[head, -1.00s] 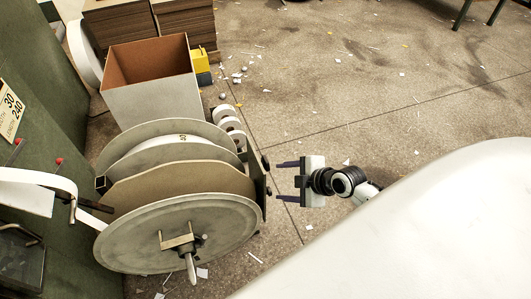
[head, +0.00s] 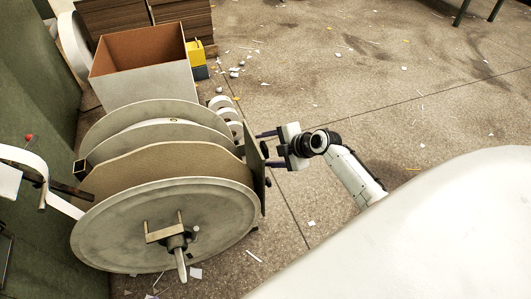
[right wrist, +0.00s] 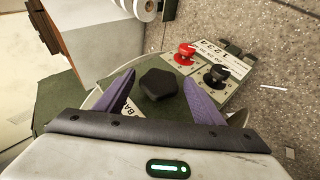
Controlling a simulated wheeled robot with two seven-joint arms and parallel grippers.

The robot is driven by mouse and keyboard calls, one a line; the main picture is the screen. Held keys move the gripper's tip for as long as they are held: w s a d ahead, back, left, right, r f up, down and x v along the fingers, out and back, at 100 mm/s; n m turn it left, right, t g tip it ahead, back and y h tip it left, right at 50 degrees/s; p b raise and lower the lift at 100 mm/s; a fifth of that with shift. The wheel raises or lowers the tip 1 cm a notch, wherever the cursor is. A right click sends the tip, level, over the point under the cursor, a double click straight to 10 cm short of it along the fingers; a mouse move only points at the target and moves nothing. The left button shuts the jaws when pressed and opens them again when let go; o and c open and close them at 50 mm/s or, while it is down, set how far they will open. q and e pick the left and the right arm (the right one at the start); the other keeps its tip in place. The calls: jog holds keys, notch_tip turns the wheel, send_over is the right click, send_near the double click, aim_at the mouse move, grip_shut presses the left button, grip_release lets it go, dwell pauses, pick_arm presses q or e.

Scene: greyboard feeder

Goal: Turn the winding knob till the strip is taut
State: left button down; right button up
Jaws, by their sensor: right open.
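A black lobed knob (right wrist: 158,84) sits on the dark green side plate of the reel unit. It lies between the two purple fingers of my right gripper (right wrist: 158,76), which are open with a gap on both sides. In the head view the right gripper (head: 264,149) points left at the side plate, its fingertips beside the black knob (head: 264,150). The white strip (head: 66,208) runs from the left, bends at a dark bar and goes down to the big reel (head: 160,225). I cannot tell how tight it is. My left gripper is out of view.
In the right wrist view a red knob (right wrist: 186,50) and another black knob (right wrist: 214,75) stand close to the right finger, by printed labels. An open box (head: 145,85) stands behind the reel. The speckled floor (head: 380,110) to the right is mostly clear, with paper scraps.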

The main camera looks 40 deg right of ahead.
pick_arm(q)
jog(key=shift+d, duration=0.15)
pick_arm(e)
jog(key=shift+w+a+f, duration=0.1)
jog(key=shift+w+f, duration=0.15)
jog(key=shift+w, duration=0.05)
jog(key=c, duration=1.1)
jog(key=shift+r+g+p, duration=0.25)
jog(key=shift+g+p, duration=0.15)
jog(key=shift+o, duration=0.2)
jog(key=shift+w+g+p, duration=0.1)
jog(key=shift+g+p, duration=0.2)
jog(key=shift+m+g, duration=0.3)
jog(key=shift+g, duration=0.1)
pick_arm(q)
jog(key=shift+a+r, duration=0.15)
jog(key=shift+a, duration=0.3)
pick_arm(e)
jog(key=shift+f+g, duration=0.2)
jog(key=shift+g, duration=0.4)
